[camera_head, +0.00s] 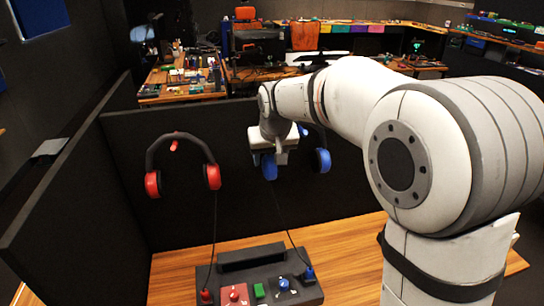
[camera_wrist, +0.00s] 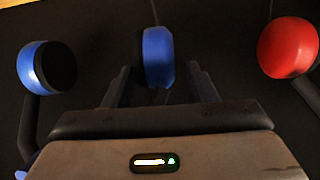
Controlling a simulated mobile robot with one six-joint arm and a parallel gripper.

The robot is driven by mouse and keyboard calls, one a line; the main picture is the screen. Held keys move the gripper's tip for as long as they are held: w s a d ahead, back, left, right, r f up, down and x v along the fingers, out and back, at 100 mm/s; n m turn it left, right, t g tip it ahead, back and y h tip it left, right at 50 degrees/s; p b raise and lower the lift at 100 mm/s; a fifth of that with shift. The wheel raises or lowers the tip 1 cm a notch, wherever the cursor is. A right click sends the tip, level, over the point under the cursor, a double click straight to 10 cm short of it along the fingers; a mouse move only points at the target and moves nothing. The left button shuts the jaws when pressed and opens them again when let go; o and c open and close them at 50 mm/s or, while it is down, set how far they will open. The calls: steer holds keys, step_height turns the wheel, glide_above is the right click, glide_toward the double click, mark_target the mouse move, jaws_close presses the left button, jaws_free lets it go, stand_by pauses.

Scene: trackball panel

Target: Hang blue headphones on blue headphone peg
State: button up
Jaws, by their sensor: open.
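The blue headphones have a right ear cup (camera_head: 322,160) and a left ear cup (camera_head: 268,166) showing against the black panel in the head view. My wrist hides most of their dark band. A small blue peg tip (camera_head: 303,130) shows beside my wrist near the band; I cannot tell whether the band rests on it. In the wrist view, one blue cup (camera_wrist: 157,55) is between the fingers of my open gripper (camera_wrist: 160,85), with gaps at both sides. The other blue cup (camera_wrist: 45,68) is at the left, outside the fingers.
Red headphones (camera_head: 152,184) hang on a red peg (camera_head: 173,146) at the left; a red cup (camera_wrist: 288,47) is right of my gripper in the wrist view. Below, a control box (camera_head: 258,287) with cables stands on the wooden table (camera_head: 350,248). A black side panel (camera_head: 75,190) bounds the left.

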steer(key=b+v, duration=0.1)
steer(key=v, duration=0.7)
steer(key=s+d+f+m, duration=0.1)
steer(key=s+d+f, duration=0.3)
steer(key=s+d, duration=0.2)
steer(key=s+d+f+m+g, duration=0.1)
steer(key=s+d+f, duration=0.3)
steer(key=s, duration=0.6)
steer(key=s+d+f+m+h, duration=0.1)
steer(key=s+d+f, duration=0.3)
steer(key=s+d, duration=0.3)
steer(key=shift+s+d+f, duration=0.15)
steer(key=shift+s+d, duration=0.25)
steer(key=shift+s, duration=0.65)
